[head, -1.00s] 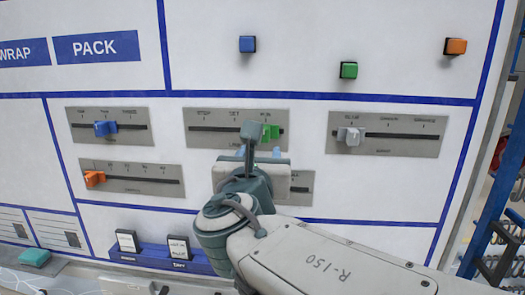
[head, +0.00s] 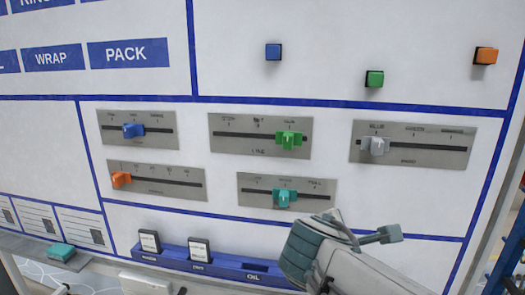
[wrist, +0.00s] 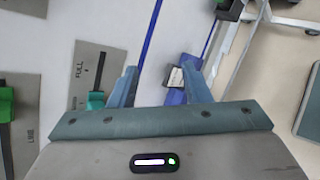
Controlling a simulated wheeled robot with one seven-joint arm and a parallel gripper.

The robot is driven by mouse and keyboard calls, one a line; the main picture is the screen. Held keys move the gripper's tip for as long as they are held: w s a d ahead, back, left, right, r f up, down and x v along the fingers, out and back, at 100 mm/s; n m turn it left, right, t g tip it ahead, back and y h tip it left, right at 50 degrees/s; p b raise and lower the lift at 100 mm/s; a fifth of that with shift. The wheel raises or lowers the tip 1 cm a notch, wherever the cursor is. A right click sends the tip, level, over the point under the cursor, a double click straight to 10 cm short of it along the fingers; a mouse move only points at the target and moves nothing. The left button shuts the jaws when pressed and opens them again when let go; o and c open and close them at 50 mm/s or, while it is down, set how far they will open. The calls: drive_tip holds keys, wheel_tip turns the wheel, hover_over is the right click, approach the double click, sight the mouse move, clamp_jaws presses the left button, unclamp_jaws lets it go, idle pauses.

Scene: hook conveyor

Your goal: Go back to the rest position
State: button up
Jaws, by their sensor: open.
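My gripper (wrist: 160,88) is open and empty in the wrist view, its two teal fingers apart in front of the white panel. In the head view my arm's end is at the lower right, in front of the panel and right of the teal slider (head: 284,197); the gripper's fingers are hard to make out there. The green slider (head: 289,140) sits at the right part of its slot. The teal slider stands at about the middle of its slot. Nothing is held.
The panel also carries a blue slider (head: 133,131), an orange slider (head: 121,180) and a grey slider (head: 374,146). Blue (head: 273,52), green (head: 374,79) and orange (head: 486,56) buttons are above. A blue card rack (head: 215,262) runs along the bottom, close to my arm.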

drive_tip(key=s+f+m+g+y, duration=0.6)
drive_tip(key=s+f+m, duration=0.4)
drive_tip(key=m, duration=0.8)
drive_tip(key=shift+a+f+m, duration=0.2)
drive_tip(key=shift+f+m, duration=0.2)
drive_tip(key=shift+f, duration=1.1)
drive_tip(key=shift+s, duration=0.1)
